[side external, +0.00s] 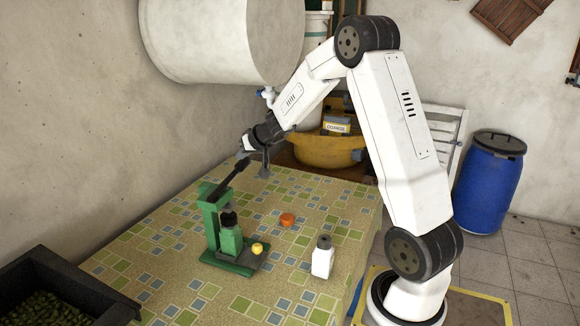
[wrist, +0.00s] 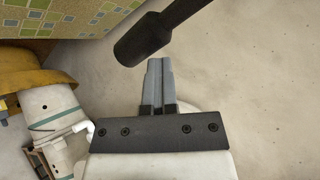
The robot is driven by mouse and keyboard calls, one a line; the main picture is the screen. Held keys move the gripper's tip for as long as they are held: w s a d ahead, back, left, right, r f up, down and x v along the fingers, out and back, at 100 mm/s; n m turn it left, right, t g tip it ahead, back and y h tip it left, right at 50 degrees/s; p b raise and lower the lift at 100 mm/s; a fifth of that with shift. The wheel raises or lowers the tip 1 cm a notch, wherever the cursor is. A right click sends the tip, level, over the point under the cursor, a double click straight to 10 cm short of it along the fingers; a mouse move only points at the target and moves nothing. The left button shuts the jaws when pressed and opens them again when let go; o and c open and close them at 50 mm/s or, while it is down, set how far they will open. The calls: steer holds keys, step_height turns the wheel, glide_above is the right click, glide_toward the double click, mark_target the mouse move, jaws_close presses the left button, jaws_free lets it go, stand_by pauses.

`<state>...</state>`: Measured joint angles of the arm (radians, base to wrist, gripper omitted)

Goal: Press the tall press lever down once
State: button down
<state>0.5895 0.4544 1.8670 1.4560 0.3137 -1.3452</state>
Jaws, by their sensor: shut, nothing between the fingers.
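The green press (side external: 212,225) stands upright on the patterned table. Its dark lever (side external: 228,181) slants up to the right from the top of the press. In the wrist view the thick black end of the lever (wrist: 143,40) shows at the top. My gripper (side external: 243,155) is shut and empty at the lever's upper end in the side view. In the wrist view the shut fingers (wrist: 160,68) point toward the lever end, just below it in the picture. I cannot tell whether they touch it.
On the table (side external: 170,262) are a yellow fruit (side external: 257,248), an orange fruit (side external: 287,220) and a white bottle (side external: 322,258). A dark crate of olives (side external: 95,285) is at the lower left. A white tank (side external: 205,40) hangs above; a yellow tub (side external: 325,152) is behind.

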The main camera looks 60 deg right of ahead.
mark_target(246, 162)
steer(key=shift+d+f, duration=0.25)
steer(key=shift+f, duration=0.65)
steer(key=shift+d+f, duration=0.25)
steer(key=shift+f, duration=0.65)
stand_by(3.0)
steer(key=shift+r, duration=0.15)
steer(key=shift+a+r, duration=0.4)
steer(key=shift+r, duration=0.9)
steer(key=shift+a+r, duration=0.35)
steer(key=shift+r, duration=0.9)
steer(key=shift+a+r, duration=0.4)
steer(key=shift+r, duration=0.9)
steer(key=shift+r, duration=0.1)
steer(key=shift+s+a+r, duration=0.1)
steer(key=shift+a+r, duration=0.15)
steer(key=shift+r, duration=0.5)
steer(key=shift+w+a+r, duration=0.1)
steer(key=shift+a+r, duration=0.1)
steer(key=shift+r, duration=0.6)
steer(key=shift+s+a+r, duration=0.1)
steer(key=shift+a+r, duration=0.15)
steer(key=shift+r, duration=0.5)
